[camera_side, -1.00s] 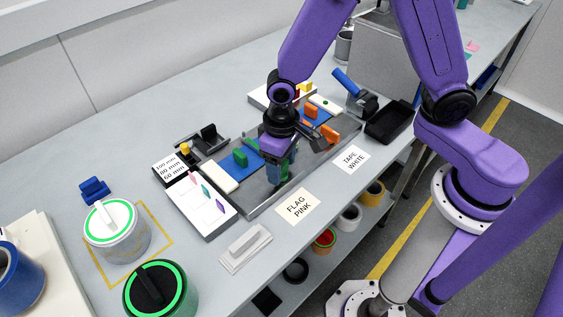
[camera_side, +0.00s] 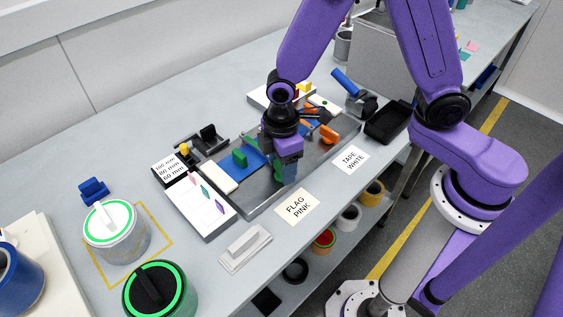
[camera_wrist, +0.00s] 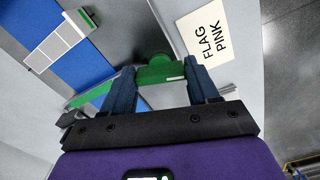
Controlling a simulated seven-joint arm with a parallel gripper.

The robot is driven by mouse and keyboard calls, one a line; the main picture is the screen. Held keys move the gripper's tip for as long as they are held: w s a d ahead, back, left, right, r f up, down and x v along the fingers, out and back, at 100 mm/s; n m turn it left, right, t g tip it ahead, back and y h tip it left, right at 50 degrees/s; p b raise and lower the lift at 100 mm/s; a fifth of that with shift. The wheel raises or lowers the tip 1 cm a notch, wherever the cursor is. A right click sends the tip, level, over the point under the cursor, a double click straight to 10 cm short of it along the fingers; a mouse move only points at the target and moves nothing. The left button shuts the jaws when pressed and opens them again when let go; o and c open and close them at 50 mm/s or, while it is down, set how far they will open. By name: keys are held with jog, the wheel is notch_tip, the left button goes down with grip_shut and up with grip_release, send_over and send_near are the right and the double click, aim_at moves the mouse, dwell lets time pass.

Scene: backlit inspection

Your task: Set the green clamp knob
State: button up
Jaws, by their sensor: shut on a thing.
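The green clamp knob (camera_wrist: 156,68) sits between the two blue-grey fingers of my gripper (camera_wrist: 160,76) in the wrist view. The fingers are shut on it from both sides. A green bar (camera_wrist: 90,95) shows to the left of the knob, partly behind the left finger. In the side view my gripper (camera_side: 286,171) points down at the front part of the grey tray (camera_side: 258,200). Some green shows at the fingers there, but most of the knob is hidden by them.
A blue strip (camera_side: 252,153) with a green block (camera_side: 240,157) lies left of my gripper. The FLAG PINK card (camera_side: 297,207) lies just in front of the tray, the TAPE WHITE card (camera_side: 350,159) to the right. A white box with coloured flags (camera_side: 200,207) stands at left.

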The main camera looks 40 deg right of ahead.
jog(key=n, duration=0.3)
jog(key=shift+w+a, duration=0.1)
jog(key=shift+a, duration=0.2)
jog(key=shift+n, duration=0.5)
jog(key=o, duration=1.1)
jog(key=shift+c, duration=0.2)
jog(key=shift+r, duration=0.1)
jog(key=shift+w+r, duration=0.1)
jog(key=shift+r, duration=0.3)
jog(key=shift+s+d+r, duration=0.1)
jog(key=shift+s+r, duration=0.1)
jog(key=shift+r, duration=1.55)
jog(key=shift+s+d+r, duration=0.1)
jog(key=shift+s+r, duration=0.05)
jog(key=shift+r, duration=1.6)
jog(key=shift+d, duration=0.1)
